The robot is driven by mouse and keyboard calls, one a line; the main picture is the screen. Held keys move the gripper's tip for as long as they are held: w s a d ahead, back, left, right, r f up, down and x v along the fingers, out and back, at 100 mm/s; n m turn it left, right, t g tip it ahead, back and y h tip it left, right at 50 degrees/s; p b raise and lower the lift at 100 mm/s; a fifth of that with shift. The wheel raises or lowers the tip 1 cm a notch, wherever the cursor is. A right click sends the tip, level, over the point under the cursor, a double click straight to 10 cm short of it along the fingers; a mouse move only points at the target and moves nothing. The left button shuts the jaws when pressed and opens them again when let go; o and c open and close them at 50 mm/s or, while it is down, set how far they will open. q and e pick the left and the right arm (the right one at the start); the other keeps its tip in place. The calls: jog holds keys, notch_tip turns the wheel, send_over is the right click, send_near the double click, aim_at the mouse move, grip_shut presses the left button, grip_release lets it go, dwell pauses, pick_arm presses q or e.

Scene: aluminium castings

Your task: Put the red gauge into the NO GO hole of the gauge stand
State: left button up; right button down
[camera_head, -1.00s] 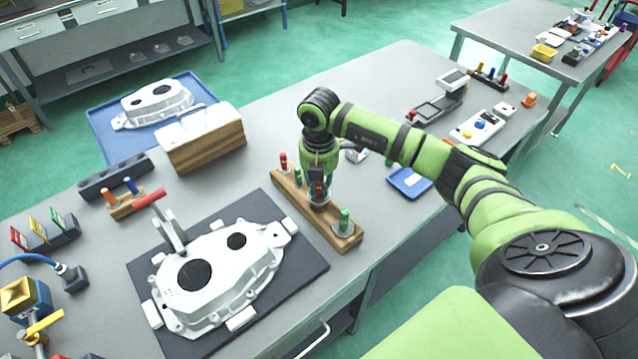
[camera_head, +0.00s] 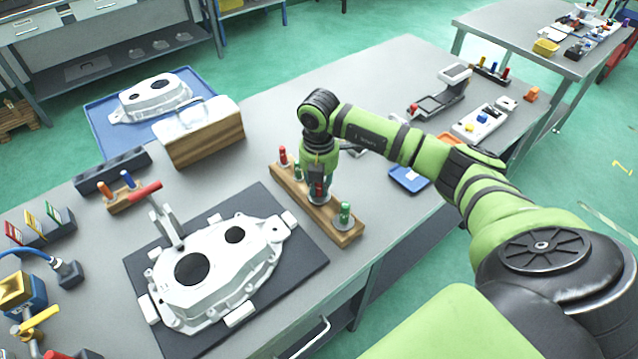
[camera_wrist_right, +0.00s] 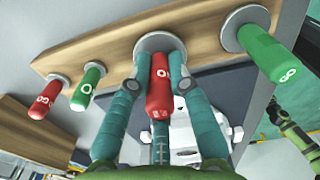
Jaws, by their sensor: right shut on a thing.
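The gauge stand (camera_head: 283,193) is a long wooden block on the grey bench. It carries several red and green gauges. My right gripper (camera_head: 319,189) points down over the middle of the stand and is shut on a red gauge (camera_wrist_right: 160,85). In the right wrist view, the teal fingers (camera_wrist_right: 152,90) close on both sides of its handle. A grey disc at the gauge's foot (camera_wrist_right: 160,43) appears to lie at the stand's face; any gap is unclear. The NO GO lettering and the hole itself are hidden. In the right wrist view, a green and black arm shows at the right edge.
A green gauge (camera_head: 345,211) stands at the near end of the stand, close to my right gripper. A smaller red gauge (camera_head: 283,155) stands at the far end. A white casting (camera_head: 215,270) lies on a dark mat (camera_head: 300,262) to the left. A blue tray (camera_head: 410,180) lies to the right.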

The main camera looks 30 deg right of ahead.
jog(key=shift+f+b, duration=0.3)
jog(key=shift+f, duration=0.2)
jog(key=c, duration=1.1)
grip_release()
jog(key=shift+r, duration=0.15)
notch_tip(320, 180, up, 12)
jog(key=shift+f, duration=0.1)
